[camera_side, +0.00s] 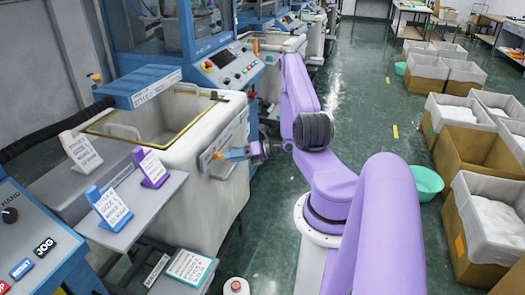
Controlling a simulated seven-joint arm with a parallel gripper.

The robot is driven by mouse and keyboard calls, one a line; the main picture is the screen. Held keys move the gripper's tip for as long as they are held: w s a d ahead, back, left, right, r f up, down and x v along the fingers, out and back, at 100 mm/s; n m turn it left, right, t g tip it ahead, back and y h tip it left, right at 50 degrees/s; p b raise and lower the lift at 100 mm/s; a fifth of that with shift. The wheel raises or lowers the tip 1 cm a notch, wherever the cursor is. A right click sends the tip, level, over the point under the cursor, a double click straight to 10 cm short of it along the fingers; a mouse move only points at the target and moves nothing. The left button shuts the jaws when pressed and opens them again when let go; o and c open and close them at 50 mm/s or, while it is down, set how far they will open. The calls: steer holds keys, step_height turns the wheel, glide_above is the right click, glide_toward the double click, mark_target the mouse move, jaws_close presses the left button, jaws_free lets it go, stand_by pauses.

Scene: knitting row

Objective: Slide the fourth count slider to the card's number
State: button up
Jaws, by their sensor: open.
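My gripper (250,152), dark and small in the side view, is at the right side of the pale bin, in front of a white labelled panel (225,140). It is open. A small blue and orange part (234,154) lies at its tip, against the panel; I cannot tell whether they touch. The count sliders are too small to tell apart, and the gripper hides part of the panel.
The pale bin (195,118) has a yellow-edged opening under a blue machine with a button panel (228,62). A blue control box (30,235) is at lower left. Cardboard boxes (470,150) and a green basin (426,182) line the right.

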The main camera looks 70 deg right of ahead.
steer(key=v, duration=1.3)
steer(key=shift+s, duration=0.2)
steer(key=shift+d, duration=0.1)
steer(key=w+a+r+n+g+y, duration=0.2)
steer(key=a+r+n+g+y, duration=0.15)
steer(key=a+n+g, duration=0.7)
steer(key=w+a+r+n+g+y, duration=0.25)
steer(key=a+r+n+g, duration=0.3)
steer(key=a+n, duration=0.85)
steer(key=s+a+r+n+t+h, duration=0.1)
steer(key=s+a+r+n+h, duration=0.2)
steer(key=n, duration=1.2)
steer(key=s+a+r+n+t+h, duration=0.1)
steer(key=s+a+r+n+h, duration=0.3)
steer(key=n, duration=1.1)
steer(key=s+a+h, duration=0.2)
steer(key=s+a, duration=0.2)
steer(key=a, duration=0.1)
steer(key=shift+s+r+h, duration=0.3)
steer(key=shift+s+r, duration=0.05)
